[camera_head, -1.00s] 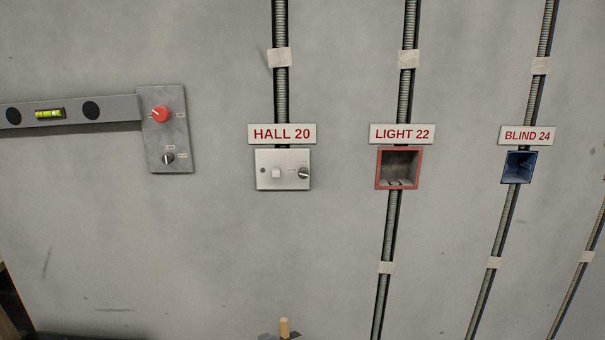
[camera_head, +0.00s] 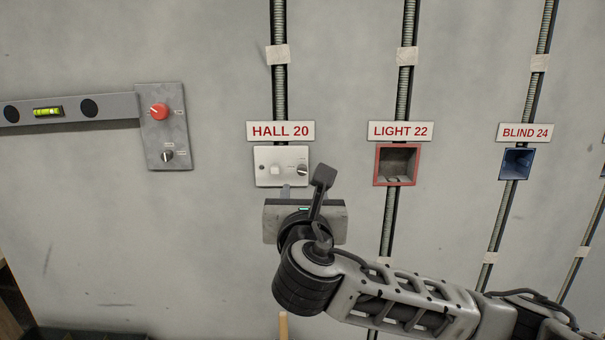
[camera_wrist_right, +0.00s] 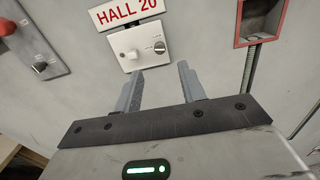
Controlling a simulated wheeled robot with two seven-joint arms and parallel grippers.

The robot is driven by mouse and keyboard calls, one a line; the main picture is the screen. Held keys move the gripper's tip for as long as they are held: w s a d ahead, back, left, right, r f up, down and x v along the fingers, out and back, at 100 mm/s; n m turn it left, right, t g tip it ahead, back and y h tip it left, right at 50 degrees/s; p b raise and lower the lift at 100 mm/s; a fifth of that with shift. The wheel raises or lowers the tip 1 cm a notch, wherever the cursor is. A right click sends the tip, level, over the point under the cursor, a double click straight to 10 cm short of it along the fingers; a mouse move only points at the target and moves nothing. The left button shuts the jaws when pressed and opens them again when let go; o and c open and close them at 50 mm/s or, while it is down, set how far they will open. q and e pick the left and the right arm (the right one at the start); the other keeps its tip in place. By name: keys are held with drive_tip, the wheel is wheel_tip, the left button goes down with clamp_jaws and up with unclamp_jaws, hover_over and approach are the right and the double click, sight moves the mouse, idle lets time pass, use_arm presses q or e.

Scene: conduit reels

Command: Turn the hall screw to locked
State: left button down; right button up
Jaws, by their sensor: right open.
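The hall plate (camera_head: 266,168) is a pale plate on the wall under the HALL 20 label (camera_head: 281,131). The hall screw (camera_head: 301,170) is a small round slotted knob at the plate's right side; it also shows in the right wrist view (camera_wrist_right: 160,47). A white square button (camera_wrist_right: 131,54) sits left of it. My right gripper (camera_wrist_right: 160,73) is open and empty, just below the plate and apart from it. In the head view the gripper (camera_head: 302,186) partly overlaps the plate's lower edge. The small markings around the screw are too small to read. My left gripper is not in view.
Left is a grey panel (camera_head: 177,130) with a red knob (camera_head: 159,111) and a small switch (camera_head: 167,156), beside a spirit level (camera_head: 70,109). Right are the red-framed LIGHT 22 box (camera_head: 397,183) and blue BLIND 24 box (camera_head: 516,164). Bare wall lies between them.

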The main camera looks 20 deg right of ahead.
sight(302, 172)
drive_tip(key=x, duration=0.9)
drive_tip(key=shift+p, duration=0.3)
drive_tip(key=shift+f, duration=0.1)
clamp_jaws()
